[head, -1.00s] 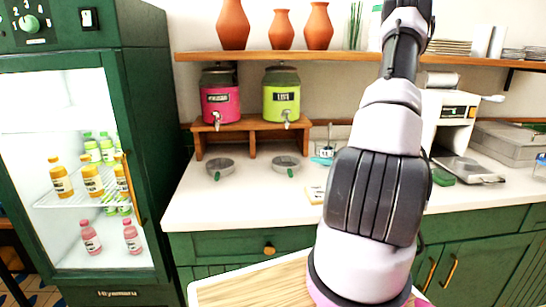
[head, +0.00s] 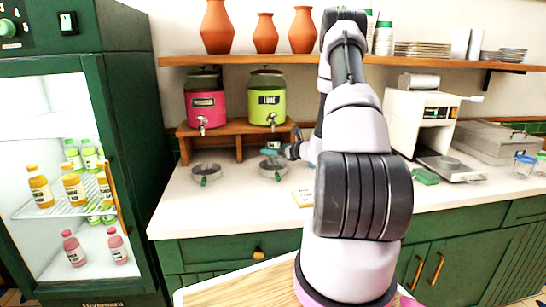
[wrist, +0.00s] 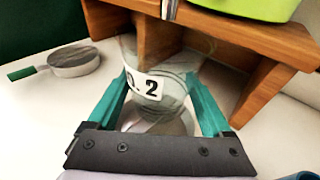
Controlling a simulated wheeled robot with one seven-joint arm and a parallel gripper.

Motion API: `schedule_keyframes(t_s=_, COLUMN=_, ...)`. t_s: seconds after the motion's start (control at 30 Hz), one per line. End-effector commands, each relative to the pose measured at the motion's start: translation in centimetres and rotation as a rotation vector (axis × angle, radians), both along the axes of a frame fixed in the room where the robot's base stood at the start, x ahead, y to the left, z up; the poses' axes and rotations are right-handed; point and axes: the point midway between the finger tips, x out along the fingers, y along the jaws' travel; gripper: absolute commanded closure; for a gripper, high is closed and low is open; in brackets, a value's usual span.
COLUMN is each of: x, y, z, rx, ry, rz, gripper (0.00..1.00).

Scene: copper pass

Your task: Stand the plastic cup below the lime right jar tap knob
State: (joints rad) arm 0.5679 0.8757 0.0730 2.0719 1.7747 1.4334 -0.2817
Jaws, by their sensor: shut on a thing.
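My gripper (wrist: 158,105) has its teal fingers on both sides of the clear plastic cup (wrist: 150,85), marked 0.2, and is shut on it. The cup looks upright in front of the wooden stand; I cannot tell whether its base touches the counter. In the head view my gripper (head: 274,152) is low at the stand's right front, beneath the lime jar (head: 267,103); the cup is hard to make out there. The lime jar's tap (head: 272,120) faces forward. The jar's bottom edge also shows in the wrist view (wrist: 250,7).
The pink jar (head: 205,108) shares the wooden stand (head: 222,130). A strainer (head: 273,168) lies just in front of my gripper, and another strainer (head: 206,173) lies to its left. A small card (head: 303,197) lies on the white counter (head: 235,205).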

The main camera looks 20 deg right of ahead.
Motion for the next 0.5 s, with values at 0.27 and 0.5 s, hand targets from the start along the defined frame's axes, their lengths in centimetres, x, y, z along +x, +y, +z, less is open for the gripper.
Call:
schedule_keyframes(t_s=0.27, x=0.0, y=0.0, z=-3.0, rx=0.001, ry=0.0, rz=0.001, gripper=0.67)
schedule_keyframes(t_s=0.5, x=-0.1, y=0.0, z=-3.1, rx=0.001, ry=0.0, rz=0.001, gripper=0.67)
